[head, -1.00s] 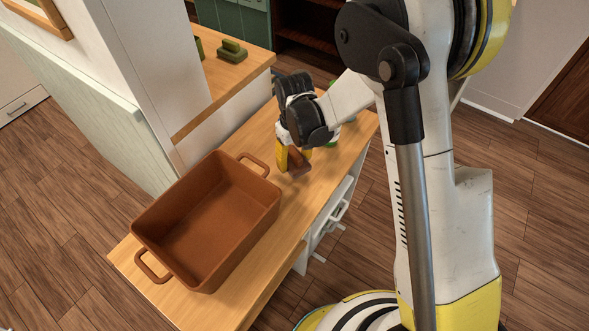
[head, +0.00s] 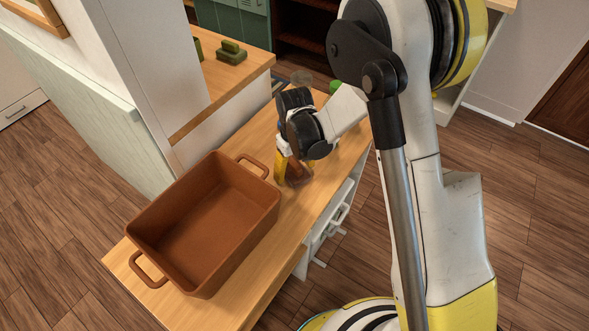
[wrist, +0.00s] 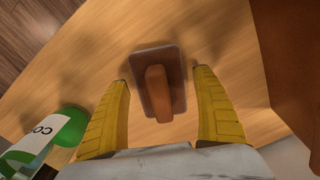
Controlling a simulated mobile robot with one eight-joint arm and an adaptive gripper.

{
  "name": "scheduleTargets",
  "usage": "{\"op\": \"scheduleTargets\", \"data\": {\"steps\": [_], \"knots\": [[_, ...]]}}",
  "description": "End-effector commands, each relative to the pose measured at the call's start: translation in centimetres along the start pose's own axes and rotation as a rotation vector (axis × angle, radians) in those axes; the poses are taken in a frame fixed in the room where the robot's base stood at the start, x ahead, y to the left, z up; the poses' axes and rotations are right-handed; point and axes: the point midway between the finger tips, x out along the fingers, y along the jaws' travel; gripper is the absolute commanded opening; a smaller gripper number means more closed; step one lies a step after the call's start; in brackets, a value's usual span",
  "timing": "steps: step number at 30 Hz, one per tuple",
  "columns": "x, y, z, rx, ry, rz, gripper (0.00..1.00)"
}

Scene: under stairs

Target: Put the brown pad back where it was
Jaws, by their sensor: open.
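The brown pad (wrist: 174,65), a flat dark-brown block with a lighter brown grip on top, lies on the wooden top in the wrist view. In the head view, the brown pad (head: 297,172) is partly hidden by my gripper (head: 290,168). My gripper, also in the wrist view (wrist: 161,77), is open. Its two yellow fingers stand on either side of the pad's near part, with a visible gap on each side. The fingers do not appear to touch the pad.
A large brown two-handled baking dish (head: 205,225) stands on the wooden top (head: 255,285), left of my gripper. A green pad-like block (head: 232,53) lies on the back counter.

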Motion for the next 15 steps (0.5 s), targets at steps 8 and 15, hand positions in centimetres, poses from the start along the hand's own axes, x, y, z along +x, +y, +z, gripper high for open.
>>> {"op": "scheduleTargets", "data": {"steps": [8,15], "knots": [[-3.0,0.0,0.0,0.000,0.000,0.000,0.78],[-8.6,0.0,0.0,0.000,0.000,0.000,0.78]]}}
